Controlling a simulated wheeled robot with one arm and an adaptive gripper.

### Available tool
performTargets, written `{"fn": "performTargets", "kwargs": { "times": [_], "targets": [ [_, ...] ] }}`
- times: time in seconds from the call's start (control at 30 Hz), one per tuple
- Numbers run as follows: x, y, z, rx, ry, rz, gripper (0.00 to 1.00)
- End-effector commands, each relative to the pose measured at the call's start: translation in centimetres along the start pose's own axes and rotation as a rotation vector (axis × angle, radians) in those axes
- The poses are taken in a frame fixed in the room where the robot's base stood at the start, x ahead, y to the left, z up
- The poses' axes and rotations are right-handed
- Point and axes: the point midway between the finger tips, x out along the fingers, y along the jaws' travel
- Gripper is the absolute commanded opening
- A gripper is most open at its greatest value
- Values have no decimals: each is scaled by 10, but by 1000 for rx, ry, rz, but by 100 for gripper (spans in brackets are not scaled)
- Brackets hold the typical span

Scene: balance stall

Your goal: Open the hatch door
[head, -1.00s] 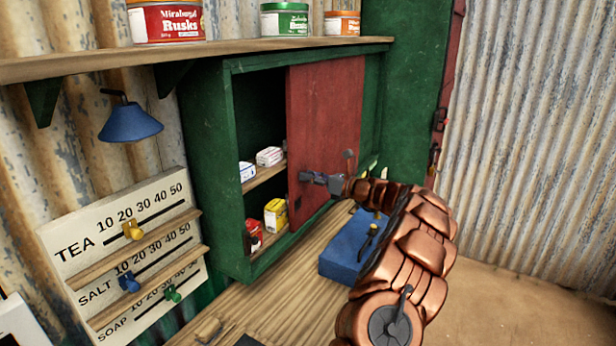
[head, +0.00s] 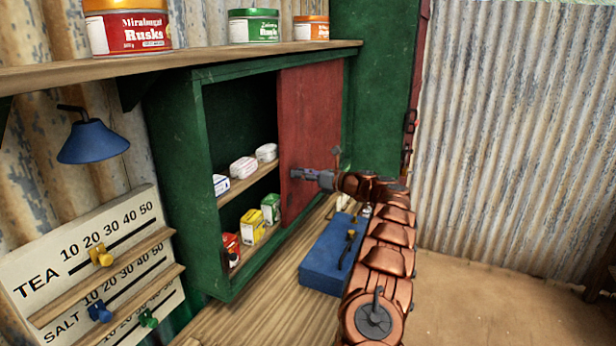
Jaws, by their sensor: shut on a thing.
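The hatch door (head: 310,116) is a red sliding panel in the green cabinet (head: 182,190). It covers the right part of the opening, and the left part stands open. My copper-coloured arm reaches in from the lower right.
Small packets stand on the cabinet's inner shelf (head: 246,187) and below it. A blue box (head: 322,262) sits on the wooden counter (head: 240,318) beside my arm. Tins, including a red one (head: 128,30), stand on the upper shelf (head: 200,62). A blue lamp (head: 94,143) hangs left.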

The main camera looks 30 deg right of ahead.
Motion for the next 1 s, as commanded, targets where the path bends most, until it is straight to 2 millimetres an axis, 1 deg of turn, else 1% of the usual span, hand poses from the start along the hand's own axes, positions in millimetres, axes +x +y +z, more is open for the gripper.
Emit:
{"fn": "performTargets", "kwargs": {
  "times": [0.1, 0.23, 0.7, 0.73, 0.9, 0.97, 1.0],
  "targets": [
    [6, -2, -2, 1, 3, 8, 0],
    [10, -2, -1, 1, 4, 12, 0],
    [12, -2, 1, 0, 4, 16, 0],
    [12, -2, 1, 0, 4, 16, 34],
    [12, -2, 1, 0, 3, 16, 52],
    [12, -2, 1, 0, 3, 16, 58],
    [12, -2, 1, 0, 3, 16, 60]
  ]
}}
